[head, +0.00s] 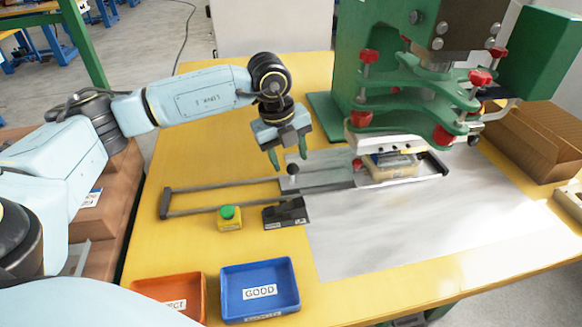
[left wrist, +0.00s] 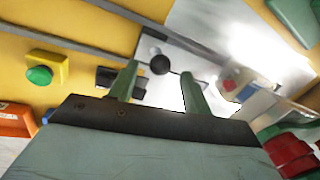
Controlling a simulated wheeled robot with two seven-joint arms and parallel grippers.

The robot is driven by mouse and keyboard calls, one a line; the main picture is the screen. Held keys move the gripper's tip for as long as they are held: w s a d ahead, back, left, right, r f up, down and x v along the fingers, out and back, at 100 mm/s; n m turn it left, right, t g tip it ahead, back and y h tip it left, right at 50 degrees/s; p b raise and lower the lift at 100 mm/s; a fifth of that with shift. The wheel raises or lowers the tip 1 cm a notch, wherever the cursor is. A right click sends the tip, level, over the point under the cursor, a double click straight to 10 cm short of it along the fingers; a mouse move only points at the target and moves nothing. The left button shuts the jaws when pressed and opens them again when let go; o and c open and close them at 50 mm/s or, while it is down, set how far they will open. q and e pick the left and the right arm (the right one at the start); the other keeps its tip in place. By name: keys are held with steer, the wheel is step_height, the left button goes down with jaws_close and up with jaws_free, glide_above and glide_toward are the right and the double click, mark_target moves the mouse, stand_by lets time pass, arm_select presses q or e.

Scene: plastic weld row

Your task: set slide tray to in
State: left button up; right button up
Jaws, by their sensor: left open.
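The slide tray (head: 320,176) is a flat grey metal plate on two long rails on the yellow table. Its right part reaches beneath the green press, where a pale, yellowish part (head: 392,166) lies. A dark round knob (head: 292,169) stands at the tray's left end; it also shows in the left wrist view (left wrist: 160,64). My left gripper (head: 288,157) is open just above the knob. In the left wrist view, its green fingers (left wrist: 157,82) appear on either side of the knob, apart from it. My right gripper is not in view.
The green press (head: 425,85) with red knobs rises over the tray's right part. A green button box (head: 229,218) and a black block (head: 286,213) sit in front of the rails. Orange (head: 172,292) and blue GOOD (head: 260,290) bins stand at the front. Cardboard boxes (head: 530,135) are at right.

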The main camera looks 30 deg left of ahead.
arm_select(q)
steer(key=shift+w+d+f, duration=0.1)
steer(key=shift+f, duration=0.6)
steer(key=shift+w+d+f, duration=0.1)
steer(key=shift+f, duration=0.55)
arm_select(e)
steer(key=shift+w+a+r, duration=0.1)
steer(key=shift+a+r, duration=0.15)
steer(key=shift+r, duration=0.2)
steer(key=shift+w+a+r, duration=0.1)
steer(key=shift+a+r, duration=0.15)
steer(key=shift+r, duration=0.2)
arm_select(q)
steer(key=shift+c, duration=0.3)
jaws_close()
